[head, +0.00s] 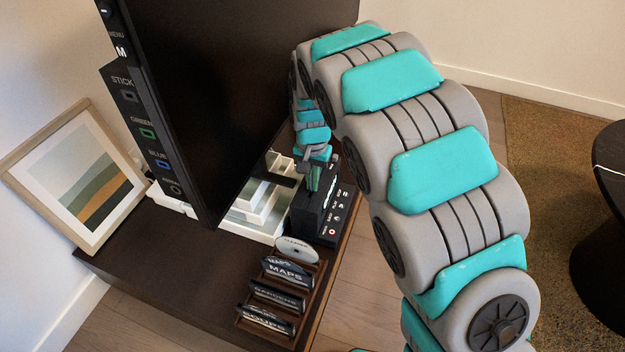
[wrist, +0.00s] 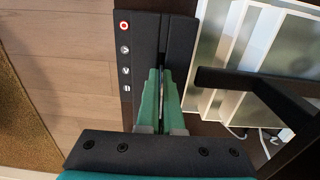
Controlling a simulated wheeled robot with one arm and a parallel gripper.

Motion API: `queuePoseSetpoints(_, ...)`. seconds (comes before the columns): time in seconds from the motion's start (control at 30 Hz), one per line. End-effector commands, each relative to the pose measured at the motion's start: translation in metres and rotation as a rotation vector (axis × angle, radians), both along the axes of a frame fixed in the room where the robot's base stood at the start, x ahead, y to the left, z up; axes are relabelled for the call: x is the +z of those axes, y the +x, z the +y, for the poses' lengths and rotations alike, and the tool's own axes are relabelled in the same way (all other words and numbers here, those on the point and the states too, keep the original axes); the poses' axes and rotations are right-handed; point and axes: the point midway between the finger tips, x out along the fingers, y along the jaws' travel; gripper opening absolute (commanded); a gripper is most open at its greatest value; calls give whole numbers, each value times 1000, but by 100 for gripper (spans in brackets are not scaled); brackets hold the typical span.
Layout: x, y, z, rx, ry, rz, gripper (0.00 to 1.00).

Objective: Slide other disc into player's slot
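The player (head: 318,215) is a black upright box with buttons on its front, standing on the dark cabinet. In the wrist view the player (wrist: 150,35) shows a narrow slot along its top. My gripper (head: 314,180) is over the player's top, fingers pointing down. In the wrist view my gripper's green fingers (wrist: 159,78) are close together, in line with the slot. A thin pale edge, seemingly a disc (wrist: 162,115), shows between them; how far it is in the slot is hidden. Another white disc (head: 296,249) stands in the rack (head: 314,303).
The rack also holds cases marked Maps (head: 287,271), Gardens (head: 277,296) and Soups (head: 266,320). A large dark screen (head: 235,90) rises left of my arm. A white tiered model (head: 254,210) stands beside the player. A framed picture (head: 78,180) leans at the left.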

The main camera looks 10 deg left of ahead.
Motion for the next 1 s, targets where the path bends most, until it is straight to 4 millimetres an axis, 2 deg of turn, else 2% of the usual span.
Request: queuePoseSetpoints(1.0, 33, 0, 0, 0, 0, 1, 0)
